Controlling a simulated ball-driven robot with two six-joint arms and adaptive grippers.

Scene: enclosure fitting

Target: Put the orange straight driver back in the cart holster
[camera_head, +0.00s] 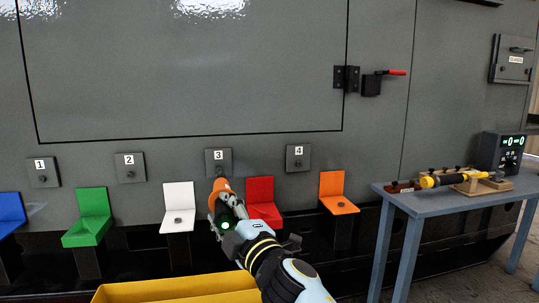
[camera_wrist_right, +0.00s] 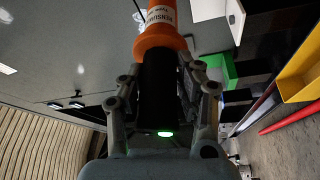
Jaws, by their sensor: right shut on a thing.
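My right gripper (camera_head: 226,212) is shut on the orange straight driver (camera_head: 221,187), around its black grip, with a green light glowing at its rear end. The driver points away from me; its front end overlaps the lower part of plate 3 (camera_head: 218,156) in the head view, and I cannot tell whether it touches. In the right wrist view the orange and black driver (camera_wrist_right: 160,42) sits between the fingers of the gripper (camera_wrist_right: 162,100). My left gripper is out of view. I cannot make out the cart holster.
A yellow tray edge (camera_head: 180,290) lies below my right arm. Blue, green (camera_head: 92,215), white (camera_head: 178,205), red (camera_head: 262,200) and orange (camera_head: 337,192) seats line the grey enclosure. A blue-grey table (camera_head: 450,198) at right bears a yellow and black tool (camera_head: 445,180) on a wooden stand.

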